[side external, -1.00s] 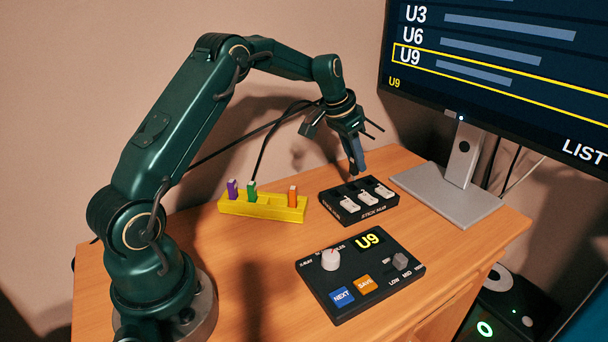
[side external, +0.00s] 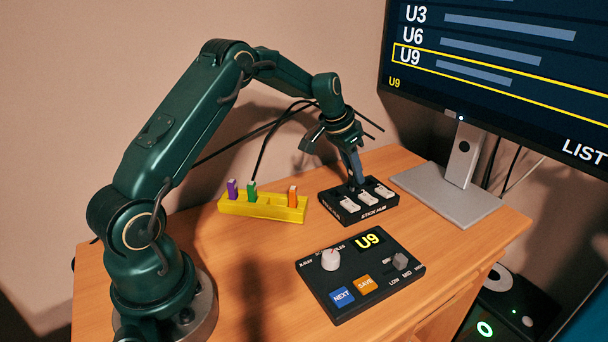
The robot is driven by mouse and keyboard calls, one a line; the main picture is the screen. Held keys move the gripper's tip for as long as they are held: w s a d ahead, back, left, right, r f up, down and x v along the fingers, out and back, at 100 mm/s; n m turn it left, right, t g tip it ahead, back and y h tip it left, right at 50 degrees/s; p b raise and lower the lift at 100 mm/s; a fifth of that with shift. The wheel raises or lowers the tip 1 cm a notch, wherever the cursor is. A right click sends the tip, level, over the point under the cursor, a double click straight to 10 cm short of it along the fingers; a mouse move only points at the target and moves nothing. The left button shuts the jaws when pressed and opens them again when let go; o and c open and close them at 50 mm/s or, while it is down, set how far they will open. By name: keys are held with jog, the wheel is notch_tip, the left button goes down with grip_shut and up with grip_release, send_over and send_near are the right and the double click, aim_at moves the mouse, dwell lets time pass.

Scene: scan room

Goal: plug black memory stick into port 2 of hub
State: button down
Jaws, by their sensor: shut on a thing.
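The black hub (side external: 372,213), marked STICK HUB, lies on the desk below my gripper, with several pale port plates on top. My gripper (side external: 355,180) points down over the back of the hub, its fingers low above or at the ports. It is shut on the black memory stick, which is too small and dark to make out between the fingers. I cannot tell whether the stick touches a port, or which port it is over.
A yellow rack (side external: 262,208) holds purple (side external: 233,189), green (side external: 252,191) and orange (side external: 292,196) sticks. A black control box (side external: 360,275) showing U9 sits in front. A monitor (side external: 500,70) on a grey stand (side external: 447,195) rises at the right. Dark cables hang behind my arm.

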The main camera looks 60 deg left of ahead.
jog(key=shift+f, duration=0.5)
dwell(0.4)
jog(key=c, duration=0.6)
grip_release()
jog(key=shift+o, duration=0.2)
jog(key=shift+o, duration=0.5)
jog(key=shift+r, duration=3.45)
